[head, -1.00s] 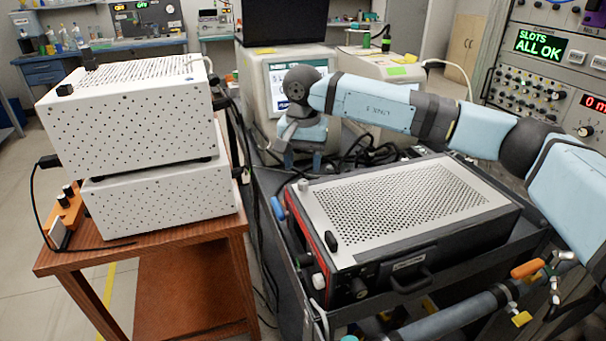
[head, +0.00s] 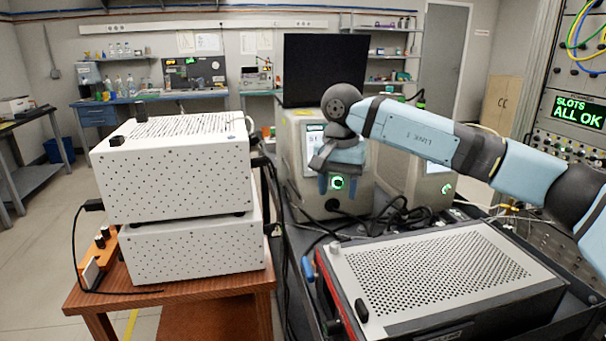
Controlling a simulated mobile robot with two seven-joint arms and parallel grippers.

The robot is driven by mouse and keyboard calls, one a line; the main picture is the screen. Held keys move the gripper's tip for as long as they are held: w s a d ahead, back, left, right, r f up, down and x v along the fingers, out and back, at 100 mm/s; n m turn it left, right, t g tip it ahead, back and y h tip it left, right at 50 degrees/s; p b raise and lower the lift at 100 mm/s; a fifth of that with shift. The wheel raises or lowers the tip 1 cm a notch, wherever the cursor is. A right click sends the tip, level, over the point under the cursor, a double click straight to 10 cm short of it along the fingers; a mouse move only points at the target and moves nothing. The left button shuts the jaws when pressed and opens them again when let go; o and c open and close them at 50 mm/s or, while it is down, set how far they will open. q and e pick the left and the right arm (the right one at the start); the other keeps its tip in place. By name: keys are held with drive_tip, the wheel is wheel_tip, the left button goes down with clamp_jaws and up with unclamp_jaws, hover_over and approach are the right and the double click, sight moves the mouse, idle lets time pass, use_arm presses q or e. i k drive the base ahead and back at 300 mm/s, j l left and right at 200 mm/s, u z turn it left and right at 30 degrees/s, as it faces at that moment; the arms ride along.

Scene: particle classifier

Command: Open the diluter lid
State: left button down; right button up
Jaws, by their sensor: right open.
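My right gripper (head: 338,186) hangs at the front of a beige instrument (head: 298,140), its two pale-blue fingers apart and pointing down. A green-lit round button (head: 337,182) on the instrument shows between the fingers; I cannot tell whether they touch the front. The arm and hand partly cover the instrument's screen (head: 313,138). No part is clearly marked as the diluter or its lid, and no lid stands open. A dark-sided box with a grey perforated top (head: 435,268) lies in front, below the arm. My left gripper is not in view.
Two stacked white perforated boxes (head: 175,175) stand on a wooden cart (head: 215,285) at the left. Black cables (head: 400,222) lie between the instrument and the perforated-top box. A rack (head: 575,125) stands at the right. Open floor (head: 40,240) shows at far left.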

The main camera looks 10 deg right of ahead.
sight(396, 285)
drive_tip(key=k, duration=1)
